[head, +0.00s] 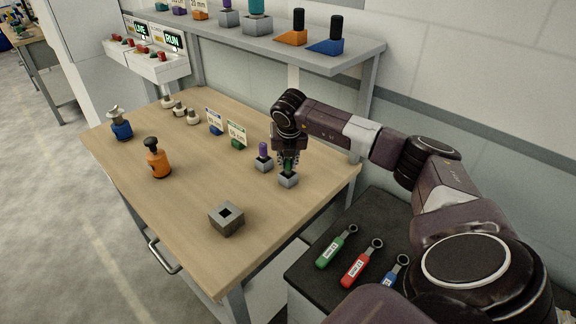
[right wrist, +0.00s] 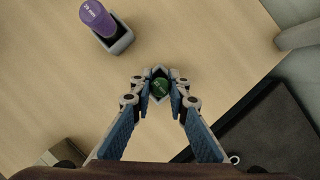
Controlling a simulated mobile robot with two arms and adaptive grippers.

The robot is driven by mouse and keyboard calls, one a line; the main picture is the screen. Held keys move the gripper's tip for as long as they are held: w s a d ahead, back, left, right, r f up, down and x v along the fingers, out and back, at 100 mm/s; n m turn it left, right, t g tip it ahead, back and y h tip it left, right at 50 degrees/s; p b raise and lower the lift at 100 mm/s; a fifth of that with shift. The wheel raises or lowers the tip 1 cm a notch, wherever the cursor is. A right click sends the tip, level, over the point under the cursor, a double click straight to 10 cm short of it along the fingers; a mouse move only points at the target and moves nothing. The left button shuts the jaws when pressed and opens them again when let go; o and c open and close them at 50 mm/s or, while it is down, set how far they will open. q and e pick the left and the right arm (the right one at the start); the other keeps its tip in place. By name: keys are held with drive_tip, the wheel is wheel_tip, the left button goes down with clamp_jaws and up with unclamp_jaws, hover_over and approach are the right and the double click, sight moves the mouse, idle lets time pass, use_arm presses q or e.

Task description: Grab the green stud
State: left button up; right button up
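The green stud (head: 287,167) stands upright in a small grey block (head: 289,181) near the right edge of the wooden table. My right gripper (head: 287,158) points down over it, with its fingers on either side of the stud's upper part. In the right wrist view the stud's round green top (right wrist: 160,88) shows between the two fingertips (right wrist: 160,91). The fingers look apart, with a narrow gap to the stud; contact is not clear. My left gripper is in neither view.
A purple stud (head: 263,150) in its grey block stands close by on the left. A grey block with a square hole (head: 227,218) sits nearer the front. An orange piece (head: 158,160) and a blue one (head: 121,127) stand farther left. A shelf (head: 345,55) runs behind.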

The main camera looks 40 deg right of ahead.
drive_tip(key=shift+r, duration=0.1)
clamp_jaws()
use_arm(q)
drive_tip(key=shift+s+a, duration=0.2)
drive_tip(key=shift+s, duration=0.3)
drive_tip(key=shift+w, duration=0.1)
